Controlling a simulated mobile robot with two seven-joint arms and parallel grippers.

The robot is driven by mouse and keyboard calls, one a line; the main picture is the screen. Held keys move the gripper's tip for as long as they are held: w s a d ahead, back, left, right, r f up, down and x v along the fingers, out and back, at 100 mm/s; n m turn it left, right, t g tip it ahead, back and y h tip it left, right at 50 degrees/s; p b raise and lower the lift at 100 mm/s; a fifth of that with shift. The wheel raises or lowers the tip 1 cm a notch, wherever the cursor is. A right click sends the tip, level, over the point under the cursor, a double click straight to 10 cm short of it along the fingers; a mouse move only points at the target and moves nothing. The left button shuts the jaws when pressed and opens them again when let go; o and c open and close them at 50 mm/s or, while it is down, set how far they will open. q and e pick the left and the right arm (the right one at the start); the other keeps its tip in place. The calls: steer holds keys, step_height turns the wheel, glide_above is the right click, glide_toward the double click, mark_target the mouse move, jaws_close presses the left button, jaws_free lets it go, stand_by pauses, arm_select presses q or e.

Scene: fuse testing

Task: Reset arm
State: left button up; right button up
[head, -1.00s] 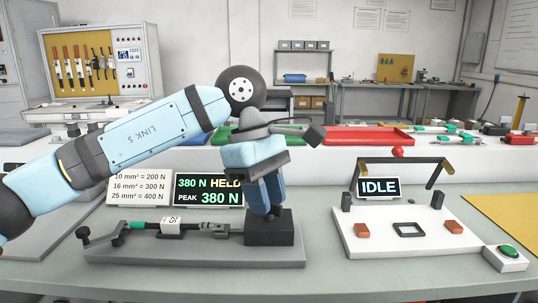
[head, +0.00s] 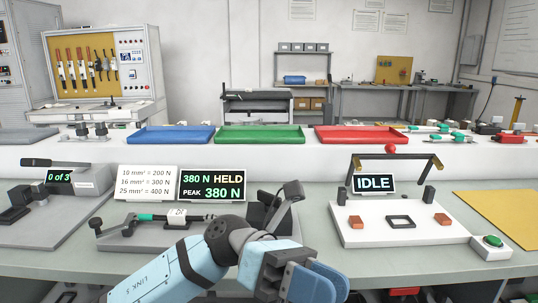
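My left arm comes in from the bottom, and its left gripper (head: 328,280) hangs low at the front edge of the table, in front of the pull tester (head: 150,238). Its blue fingers overlap in this view, so I cannot tell how far apart they are. Nothing shows between them. A cable with a green sleeve (head: 146,217) and a "25" tag lies in the tester. The tester's display (head: 211,186) reads 380 N HELD, peak 380 N. The black block and lever (head: 282,205) at its right end are partly hidden by my arm. My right gripper is not in view.
To the right is a white fixture (head: 385,236) with an IDLE display (head: 374,184) and a green button (head: 493,241). Blue (head: 172,138), green (head: 260,138) and red (head: 360,138) trays stand behind. A counter (head: 60,176) at left reads 0 of 3.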

arm_select(q)
steer(key=w+a+f+n+t+h, duration=0.1)
steer(key=a+n+t+h, duration=0.4)
steer(key=n+t, duration=0.9)
steer(key=w+a+f+n+t+h, duration=0.15)
steer(key=a+n+t+h, duration=0.35)
steer(key=n+t, duration=0.9)
steer(key=s+a+f+n+t+y, duration=0.15)
steer(key=a+f+n+y, duration=0.25)
steer(key=f+n+y, duration=0.65)
steer(key=s+a+f+n+y, duration=0.3)
steer(key=a+f+n+y, duration=0.15)
steer(key=n, duration=1.05)
steer(key=s+a+r+g+y+p, duration=0.3)
steer(key=a+r+g+y+p, duration=0.3)
steer(key=p, duration=3.2)
steer(key=shift+s+a+r+p, duration=0.3)
steer(key=shift+a+r, duration=0.15)
steer(key=shift+a, duration=0.2)
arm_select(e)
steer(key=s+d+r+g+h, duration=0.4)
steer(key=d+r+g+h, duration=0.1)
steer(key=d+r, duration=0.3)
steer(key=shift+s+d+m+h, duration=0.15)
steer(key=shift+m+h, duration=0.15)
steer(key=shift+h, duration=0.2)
